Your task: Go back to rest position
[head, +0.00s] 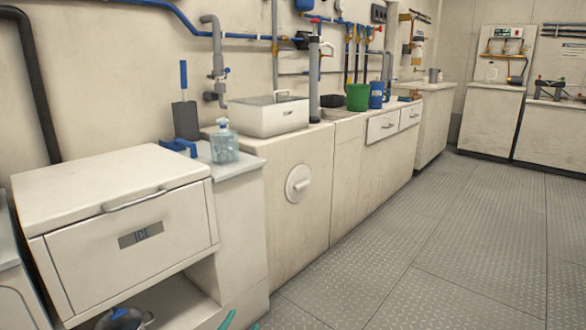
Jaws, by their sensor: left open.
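My right gripper is not in view.
Green (357,98) and blue containers stand farther along. The metal floor (440,260) is clear.

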